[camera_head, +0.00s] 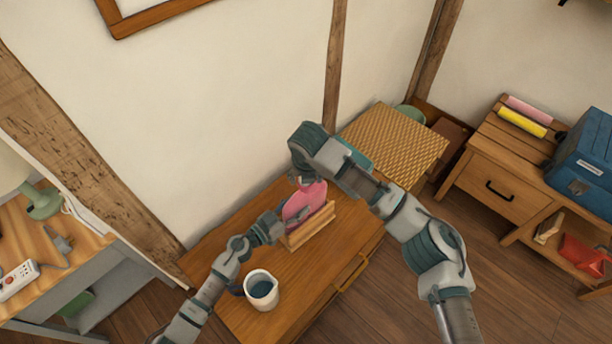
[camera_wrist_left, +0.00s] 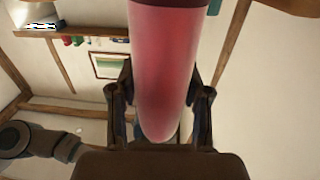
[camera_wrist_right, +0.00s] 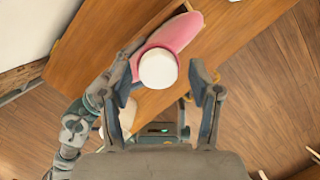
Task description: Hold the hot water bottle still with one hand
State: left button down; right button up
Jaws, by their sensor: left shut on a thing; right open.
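The pink hot water bottle (camera_head: 303,203) stands in a wooden holder (camera_head: 311,229) on the wooden table. My left gripper (camera_head: 272,226) is shut on the bottle's side; in the left wrist view the fingers (camera_wrist_left: 160,104) lie on both sides of its pink body (camera_wrist_left: 166,62). My right gripper (camera_head: 304,180) is above the bottle's top. In the right wrist view its open fingers (camera_wrist_right: 165,92) are spread, with a round white piece (camera_wrist_right: 158,69) at the bottle's end between or just beyond them; I cannot tell whether they touch it.
A white jug (camera_head: 262,289) with dark blue contents stands on the table near my left forearm. A woven-topped box (camera_head: 396,142) is behind the table's right end. A drawer unit (camera_head: 500,181) with a blue case (camera_head: 590,160) stands right. A lamp desk (camera_head: 60,256) is left.

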jog(key=shift+r, duration=2.3)
jog(key=o, duration=0.6)
jog(key=shift+c, duration=0.2)
jog(key=v, duration=1.1)
jog(key=shift+r, duration=0.4)
jog(key=shift+s+a, duration=0.1)
jog(key=shift+s, duration=0.05)
pick_arm(q)
jog(key=shift+c, duration=2.2)
grip_release()
